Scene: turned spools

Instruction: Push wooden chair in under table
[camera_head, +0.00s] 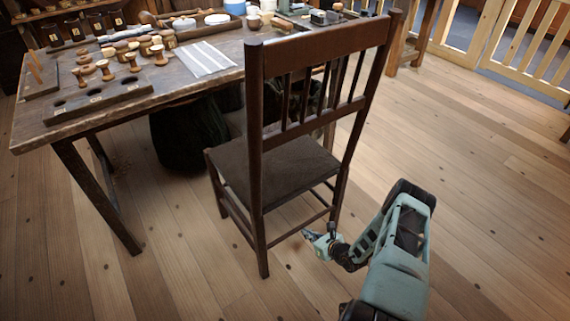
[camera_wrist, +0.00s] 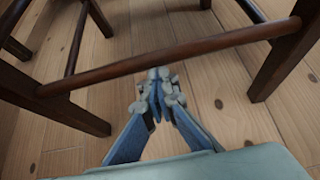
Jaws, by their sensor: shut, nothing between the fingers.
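The dark wooden chair (camera_head: 277,170) stands upright on the floor at the near side of the table (camera_head: 150,95), its slatted back toward me. Its seat's far edge is close to the table's near side, with the back clear of the tabletop. My gripper (camera_head: 308,236) is low, by the chair's back legs, just under or beside the lower rung. In the wrist view my gripper (camera_wrist: 158,92) is shut and empty, its tips near the chair's rear rung (camera_wrist: 215,42). I cannot tell whether they touch it. Chair legs show at left and right.
Several turned spools (camera_head: 105,70) and a striped cloth (camera_head: 205,60) lie on the table. A dark bag-like object (camera_head: 185,135) is on the floor under it. A pale wooden railing (camera_head: 495,40) stands at the upper right. The plank floor right of the chair is clear.

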